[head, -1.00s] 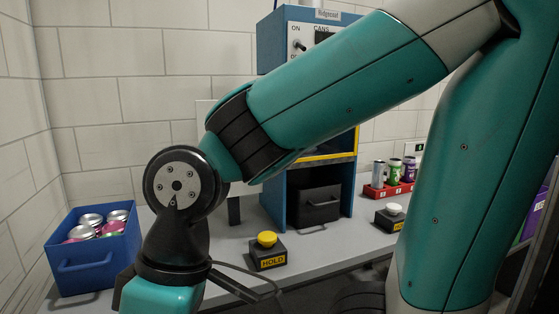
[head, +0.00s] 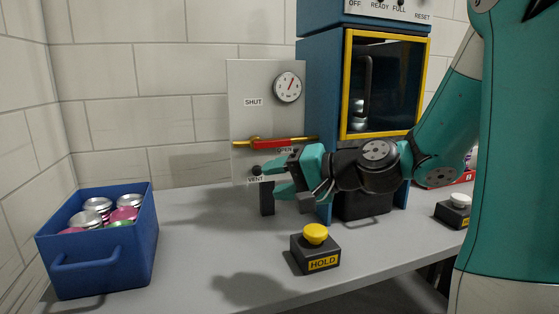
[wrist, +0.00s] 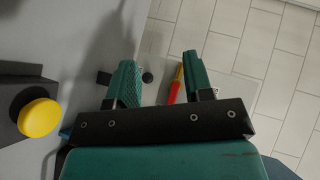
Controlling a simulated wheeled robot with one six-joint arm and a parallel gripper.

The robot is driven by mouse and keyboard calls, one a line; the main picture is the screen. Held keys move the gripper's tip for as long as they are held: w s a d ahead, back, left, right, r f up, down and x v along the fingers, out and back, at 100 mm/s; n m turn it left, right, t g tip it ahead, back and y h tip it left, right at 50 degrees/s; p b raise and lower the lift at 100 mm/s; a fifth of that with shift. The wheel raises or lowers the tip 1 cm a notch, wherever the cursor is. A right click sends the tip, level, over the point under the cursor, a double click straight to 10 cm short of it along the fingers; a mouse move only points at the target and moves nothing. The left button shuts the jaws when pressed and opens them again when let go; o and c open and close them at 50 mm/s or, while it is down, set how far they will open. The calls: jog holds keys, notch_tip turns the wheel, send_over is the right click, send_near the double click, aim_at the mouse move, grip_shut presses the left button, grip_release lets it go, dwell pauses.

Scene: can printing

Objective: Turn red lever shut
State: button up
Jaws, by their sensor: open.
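The red lever (head: 278,144) lies level along a yellow pipe (head: 244,142) on a pale upright panel (head: 249,82). My gripper (head: 271,179) is open and empty, just below the lever and in front of the panel's lower part, near the VENT label. In the wrist view the red lever (wrist: 174,88) shows between my open fingers (wrist: 160,68), closer to the right finger. Whether it touches that finger I cannot tell.
A yellow HOLD button (head: 315,235) stands on the counter (head: 200,262) below my gripper. A blue bin (head: 100,265) of cans is at the left. A blue machine with a yellow-framed window (head: 385,85) stands right of the panel. A round gauge (head: 288,87) is above the lever.

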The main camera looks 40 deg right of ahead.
jog(key=d+r+m+t+h+b, duration=0.1)
jog(key=d+m+t+h, duration=0.6)
jog(key=d, duration=0.7)
jog(key=m+g+y+p, duration=0.1)
jog(key=p, duration=1.1)
send_near(280, 144)
jog(key=w, duration=0.5)
jog(key=w+a, duration=0.1)
jog(key=w, duration=0.2)
jog(key=shift+w+r, duration=0.3)
jog(key=shift+r, duration=0.05)
jog(key=shift+w+f, duration=0.15)
jog(key=shift+w, duration=0.6)
grip_shut()
